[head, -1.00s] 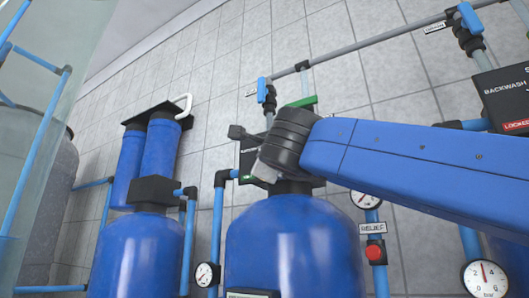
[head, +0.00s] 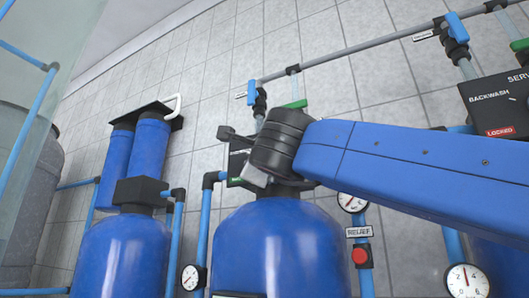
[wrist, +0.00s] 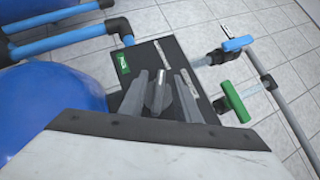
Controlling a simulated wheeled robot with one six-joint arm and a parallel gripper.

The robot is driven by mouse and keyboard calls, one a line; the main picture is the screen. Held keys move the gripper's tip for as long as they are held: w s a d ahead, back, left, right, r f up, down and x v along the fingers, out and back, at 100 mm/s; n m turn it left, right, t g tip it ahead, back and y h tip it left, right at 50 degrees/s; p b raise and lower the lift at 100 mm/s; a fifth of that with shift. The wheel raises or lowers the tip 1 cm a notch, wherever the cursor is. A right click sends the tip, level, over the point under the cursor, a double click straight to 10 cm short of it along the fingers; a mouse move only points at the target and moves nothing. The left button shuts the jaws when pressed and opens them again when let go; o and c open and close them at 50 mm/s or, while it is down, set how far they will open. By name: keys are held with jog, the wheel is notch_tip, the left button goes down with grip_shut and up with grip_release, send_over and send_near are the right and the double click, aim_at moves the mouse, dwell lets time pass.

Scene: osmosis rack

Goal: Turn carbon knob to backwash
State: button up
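The carbon valve head is a black box (wrist: 195,75) with a green label, on top of a blue tank (head: 280,250). A grey bar-like knob (wrist: 158,92) stands out from its face in the wrist view. My gripper (wrist: 160,98) has one grey finger on each side of the knob, with gaps visible, so it looks open around it. Contact cannot be made out. In the head view my wrist hides most of the valve head (head: 237,163), and the knob and fingertips cannot be told apart there. The knob's marked position is not readable.
A green-handled valve (wrist: 235,101) and a blue-handled valve (wrist: 237,43) sit beside the box. A second panel (head: 500,100) with BACKWASH and red LOCKED labels is at right. Gauges (head: 193,277), a red relief button (head: 361,256) and blue pipes surround the tank.

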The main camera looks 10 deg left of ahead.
jog(key=v, duration=1.5)
jog(key=shift+s, duration=0.25)
jog(key=shift+f, duration=0.15)
